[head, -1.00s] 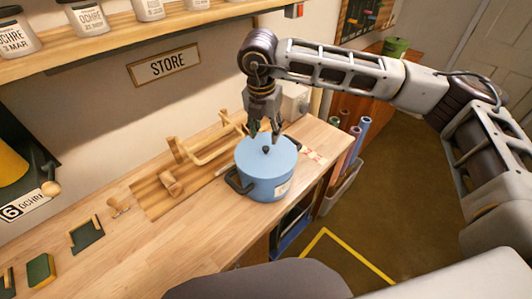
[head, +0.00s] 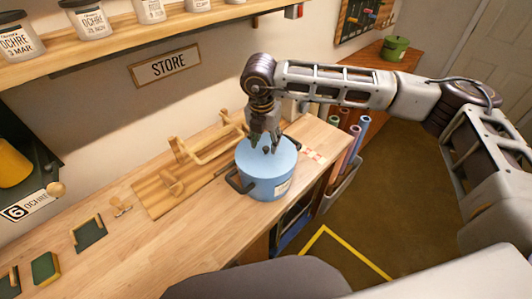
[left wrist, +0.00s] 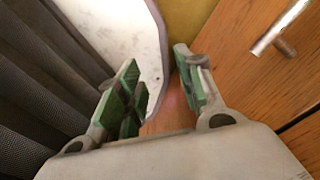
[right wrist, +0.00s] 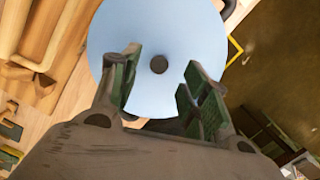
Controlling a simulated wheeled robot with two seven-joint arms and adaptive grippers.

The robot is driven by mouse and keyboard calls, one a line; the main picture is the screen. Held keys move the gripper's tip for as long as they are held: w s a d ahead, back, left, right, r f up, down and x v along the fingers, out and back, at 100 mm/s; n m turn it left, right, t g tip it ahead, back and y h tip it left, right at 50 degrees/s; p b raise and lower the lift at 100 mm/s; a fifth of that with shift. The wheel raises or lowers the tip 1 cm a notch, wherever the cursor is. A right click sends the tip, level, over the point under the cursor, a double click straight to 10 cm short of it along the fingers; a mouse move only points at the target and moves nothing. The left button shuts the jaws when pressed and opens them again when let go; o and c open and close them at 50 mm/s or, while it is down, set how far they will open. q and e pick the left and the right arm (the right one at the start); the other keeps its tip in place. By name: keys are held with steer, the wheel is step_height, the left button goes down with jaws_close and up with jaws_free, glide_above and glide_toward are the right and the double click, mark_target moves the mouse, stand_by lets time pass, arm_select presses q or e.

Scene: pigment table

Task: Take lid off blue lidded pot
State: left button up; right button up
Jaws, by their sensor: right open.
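The blue lidded pot (head: 268,178) stands upright on the wooden bench, with dark side handles and a pale label. Its light blue lid (head: 285,157) is on it, with a small dark knob (head: 267,150) at the middle. My right gripper (head: 264,146) is open just above the lid at the knob. In the right wrist view the knob (right wrist: 158,64) lies ahead of and between the open fingers (right wrist: 160,75), not gripped. My left gripper (left wrist: 158,75) is open and empty, facing a wooden cabinet front; it is not in the head view.
A wooden rack (head: 190,160) stands on the bench left of the pot. Small green-topped blocks (head: 45,267) lie at the front left. A shelf of jars (head: 150,35) hangs above. A green pot (head: 396,47) stands on a far cabinet.

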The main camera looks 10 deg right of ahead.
mark_target(266, 148)
steer(key=shift+w+d+f+p, duration=0.15)
steer(key=shift+f+p, duration=0.1)
steer(key=shift+f, duration=0.6)
steer(key=shift+w+f+p, duration=0.15)
steer(key=shift+f+p, duration=0.1)
steer(key=shift+f, duration=0.55)
jaws_close()
